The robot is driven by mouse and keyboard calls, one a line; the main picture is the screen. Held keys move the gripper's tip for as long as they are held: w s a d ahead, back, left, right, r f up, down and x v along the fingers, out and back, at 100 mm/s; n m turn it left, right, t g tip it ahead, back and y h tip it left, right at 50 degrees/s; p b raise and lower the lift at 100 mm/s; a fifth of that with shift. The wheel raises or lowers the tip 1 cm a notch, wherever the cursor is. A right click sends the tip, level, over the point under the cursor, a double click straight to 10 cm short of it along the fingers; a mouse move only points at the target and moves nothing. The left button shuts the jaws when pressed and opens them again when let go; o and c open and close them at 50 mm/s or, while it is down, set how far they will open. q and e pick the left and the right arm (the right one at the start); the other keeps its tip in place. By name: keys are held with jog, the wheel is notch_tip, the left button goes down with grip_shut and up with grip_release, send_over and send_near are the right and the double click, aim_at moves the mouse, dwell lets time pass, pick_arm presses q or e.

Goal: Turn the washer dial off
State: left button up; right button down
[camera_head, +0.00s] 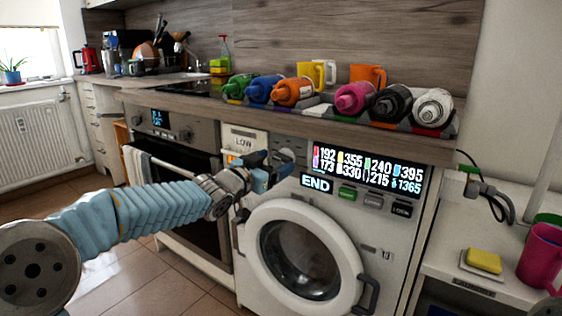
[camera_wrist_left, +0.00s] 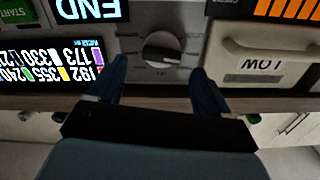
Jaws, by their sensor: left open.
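The washer (camera_head: 385,235) stands under the counter with its round door (camera_head: 303,250) closed and its display (camera_head: 367,173) lit, with "END" on a small screen (camera_head: 317,184). The washer dial (camera_head: 290,155) is a round knob left of the display, partly behind my left gripper in the head view. In the left wrist view, which is upside down, the dial (camera_wrist_left: 162,50) shows between my fingertips and beyond them. My left gripper (camera_head: 268,170) is open and empty in front of the dial; its two dark fingers (camera_wrist_left: 160,78) stand apart. I see no clear contact. My right gripper is not in view.
A drawer marked "LOW" (camera_head: 244,142) is left of the dial. Several bottles (camera_head: 296,92) lie on the counter above. An oven (camera_head: 178,150) stands to the left. A side surface at right holds a yellow sponge (camera_head: 484,261) and a pink mug (camera_head: 541,257).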

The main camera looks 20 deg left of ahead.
aim_at(282, 158)
pick_arm(q)
jog(key=shift+x, duration=1.85)
jog(key=c, duration=1)
